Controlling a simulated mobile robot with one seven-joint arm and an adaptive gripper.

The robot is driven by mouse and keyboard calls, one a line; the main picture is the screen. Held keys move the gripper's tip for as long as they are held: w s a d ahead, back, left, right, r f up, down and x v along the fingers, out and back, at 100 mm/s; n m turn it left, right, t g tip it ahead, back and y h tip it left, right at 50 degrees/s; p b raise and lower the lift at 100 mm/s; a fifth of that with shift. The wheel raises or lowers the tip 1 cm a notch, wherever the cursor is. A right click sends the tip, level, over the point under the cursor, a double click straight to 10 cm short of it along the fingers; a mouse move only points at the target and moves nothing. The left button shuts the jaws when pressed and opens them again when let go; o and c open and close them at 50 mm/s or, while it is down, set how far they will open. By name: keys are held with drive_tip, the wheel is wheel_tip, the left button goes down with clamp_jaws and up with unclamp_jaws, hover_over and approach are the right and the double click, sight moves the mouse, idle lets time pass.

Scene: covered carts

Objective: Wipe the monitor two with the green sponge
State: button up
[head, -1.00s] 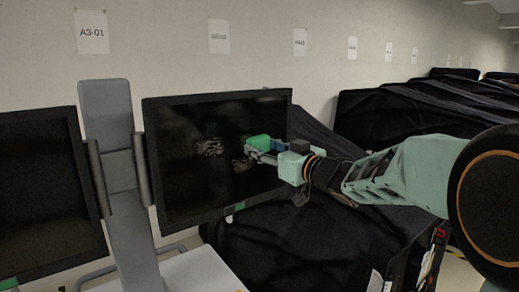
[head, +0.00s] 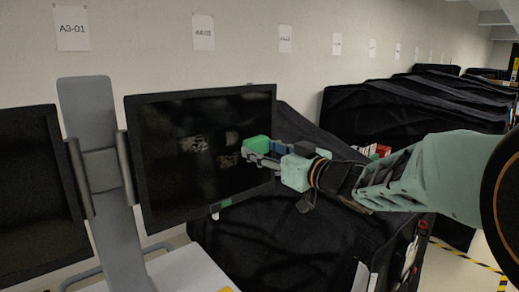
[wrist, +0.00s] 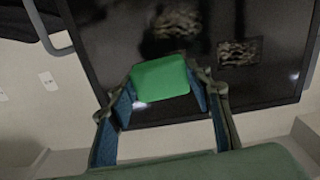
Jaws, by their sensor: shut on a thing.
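The right-hand monitor (head: 175,195) has a black screen with several greyish smudges (head: 193,144) near its middle. No label shows which monitor is number two. The smudges also appear in the wrist view (wrist: 240,52), right of and above the sponge. My gripper (head: 262,152) is shut on the green sponge (head: 257,143), in front of the screen's right part. In the wrist view, the sponge (wrist: 160,78) sits between both fingers, with the screen behind it. I cannot tell whether the sponge touches the screen.
A second monitor (head: 25,190) stands at the left, beyond a grey post (head: 95,130). A white surface (head: 185,272) lies below. Black-covered carts (head: 290,235) stand below my arm and at the back right (head: 410,105). Paper signs hang on the wall.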

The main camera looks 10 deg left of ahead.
drive_tip(key=shift+v, duration=1.55)
